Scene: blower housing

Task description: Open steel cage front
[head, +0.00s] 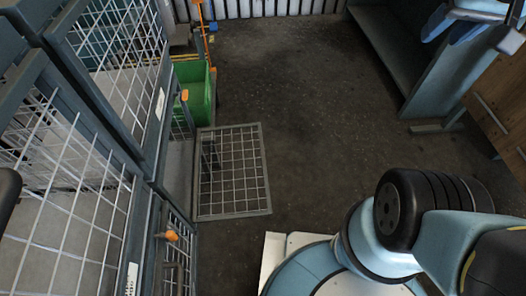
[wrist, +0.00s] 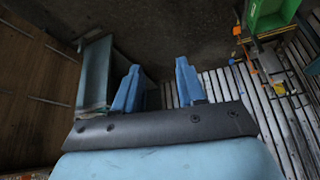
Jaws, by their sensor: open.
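Steel cages with grey frames and white wire mesh line the left of the head view. A mesh cage front (head: 233,172) sticks out from the row over the dark floor, with floor visible through it. Nearer, a lower cage part carries an orange knob (head: 172,235) and a dark handle (head: 177,275). My gripper (head: 447,24) is at the upper right of the head view, far from the cages. In the wrist view, its two blue fingers (wrist: 158,78) stand apart with nothing between them. No cage front is clear in the wrist view.
A green bin (head: 195,90) stands beyond the mesh front, beside an orange-handled tool (head: 204,35). A blue-grey bench (head: 430,75) and wooden panel (head: 500,100) are at right. A ribbed wall (head: 260,8) closes the back. The middle floor is clear.

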